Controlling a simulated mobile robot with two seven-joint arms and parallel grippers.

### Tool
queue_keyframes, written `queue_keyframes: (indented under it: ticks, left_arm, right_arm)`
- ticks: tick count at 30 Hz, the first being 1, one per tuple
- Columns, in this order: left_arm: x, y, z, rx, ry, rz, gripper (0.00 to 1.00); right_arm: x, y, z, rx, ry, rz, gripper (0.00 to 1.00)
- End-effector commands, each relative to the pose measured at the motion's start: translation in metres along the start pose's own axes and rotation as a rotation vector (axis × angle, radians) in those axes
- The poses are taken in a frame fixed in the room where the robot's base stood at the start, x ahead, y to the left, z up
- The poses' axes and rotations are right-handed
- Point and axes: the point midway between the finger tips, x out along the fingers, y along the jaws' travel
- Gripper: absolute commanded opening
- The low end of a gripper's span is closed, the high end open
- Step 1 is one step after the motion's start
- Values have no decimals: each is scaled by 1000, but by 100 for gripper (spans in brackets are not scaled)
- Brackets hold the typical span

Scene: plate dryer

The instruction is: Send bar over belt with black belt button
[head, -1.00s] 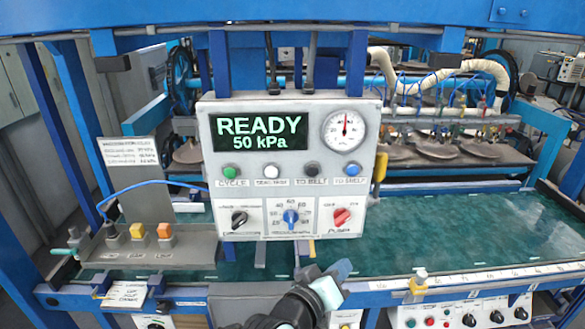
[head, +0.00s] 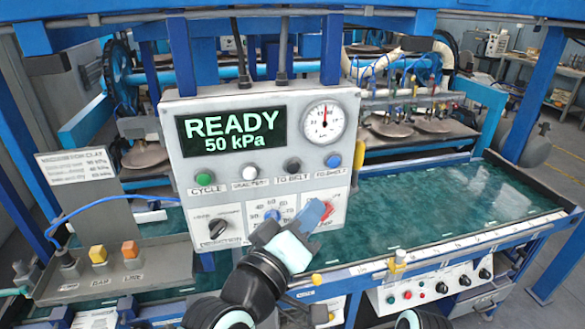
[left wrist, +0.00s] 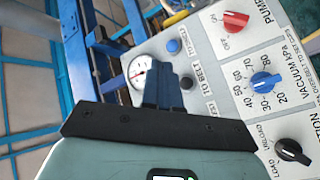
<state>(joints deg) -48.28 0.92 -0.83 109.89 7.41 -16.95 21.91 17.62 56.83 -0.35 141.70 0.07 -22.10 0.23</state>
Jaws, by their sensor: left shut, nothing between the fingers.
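The control panel (head: 262,130) shows READY, 50 kPa. The black TO BELT button (head: 293,165) sits in its button row between a white and a blue button; it also shows in the left wrist view (left wrist: 186,83). My left gripper (head: 312,217) is in front of the panel's lower right, below the black button, overlapping the red pump knob. In the left wrist view its shut, empty fingers (left wrist: 165,92) appear just beside the black button; contact cannot be told. A bar with hoses (head: 410,95) is behind the panel at the right, above round plates.
The green belt (head: 450,210) stretches right of the panel and is clear. A side console (head: 115,265) with yellow and orange buttons stands left. A lower panel (head: 435,290) with knobs is at the front right. A blue frame surrounds the machine.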

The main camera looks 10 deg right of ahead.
Motion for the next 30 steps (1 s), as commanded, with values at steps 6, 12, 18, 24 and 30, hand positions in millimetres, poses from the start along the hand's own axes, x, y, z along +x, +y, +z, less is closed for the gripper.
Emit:
queue_keyframes:
  ticks: [6,12,18,24,30]
  left_arm:
    - [7,-6,-4,-1,1,-1,0]
    - [25,-19,-18,3,2,-5,0]
    - [42,-27,-34,4,2,-3,0]
    - [56,-39,-42,3,1,-3,0]
    - [61,-44,-45,1,0,-1,0]
  right_arm:
    - [6,2,2,1,-3,1,43]
    - [6,3,2,1,-4,1,43]
    - [-20,-10,-8,-5,13,-5,43]
    - [-31,-16,-14,-8,22,-8,43]
    - [-35,-18,-16,-9,24,-9,43]
